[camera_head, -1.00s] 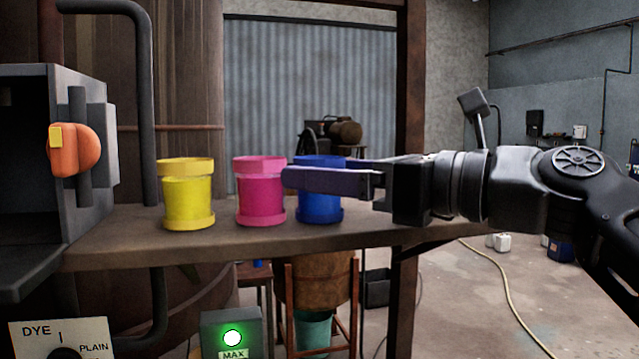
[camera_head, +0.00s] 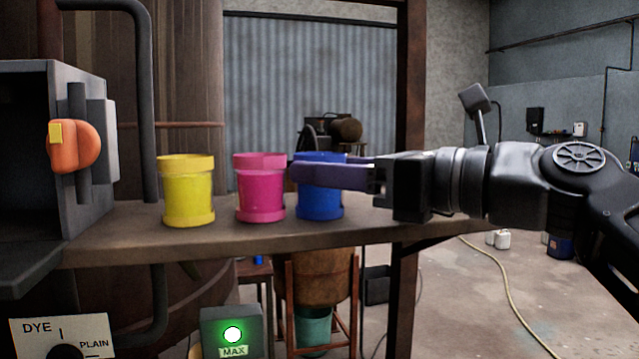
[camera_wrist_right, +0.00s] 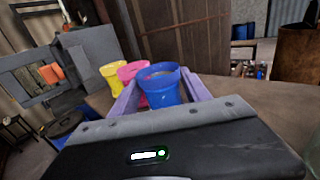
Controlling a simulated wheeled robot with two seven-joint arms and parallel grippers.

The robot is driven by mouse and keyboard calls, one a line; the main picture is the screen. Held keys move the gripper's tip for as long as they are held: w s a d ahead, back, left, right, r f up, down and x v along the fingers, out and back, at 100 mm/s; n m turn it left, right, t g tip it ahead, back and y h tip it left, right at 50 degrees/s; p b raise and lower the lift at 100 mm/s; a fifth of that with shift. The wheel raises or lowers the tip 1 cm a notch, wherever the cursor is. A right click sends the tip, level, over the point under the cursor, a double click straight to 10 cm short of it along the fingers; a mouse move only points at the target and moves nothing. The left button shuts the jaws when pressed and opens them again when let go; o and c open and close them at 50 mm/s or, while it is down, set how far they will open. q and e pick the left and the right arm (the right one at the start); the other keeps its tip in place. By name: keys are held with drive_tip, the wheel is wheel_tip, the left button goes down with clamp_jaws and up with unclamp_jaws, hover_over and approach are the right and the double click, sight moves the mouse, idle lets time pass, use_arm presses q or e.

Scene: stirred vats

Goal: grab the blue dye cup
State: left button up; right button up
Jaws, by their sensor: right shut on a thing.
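The blue dye cup (camera_head: 321,205) stands upright on the wooden shelf, at the right end of a row of cups. My right gripper (camera_head: 318,172) comes in from the right and is shut on the blue cup near its upper part. In the right wrist view the blue cup (camera_wrist_right: 164,86) sits between the two purple fingers (camera_wrist_right: 160,98). The near finger hides part of the cup in the head view. My left gripper is not in view.
A pink cup (camera_head: 261,193) stands close left of the blue one, near the fingertips. A yellow cup (camera_head: 188,192) is further left. A grey box with an orange knob (camera_head: 74,146) stands at the left. The shelf (camera_head: 240,238) is clear in front.

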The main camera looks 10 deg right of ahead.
drive_tip(key=c, duration=0.6)
drive_tip(key=shift+o, duration=0.2)
drive_tip(key=shift+r, duration=0.15)
wheel_tip(320, 180, up, 10)
drive_tip(key=p, duration=0.4)
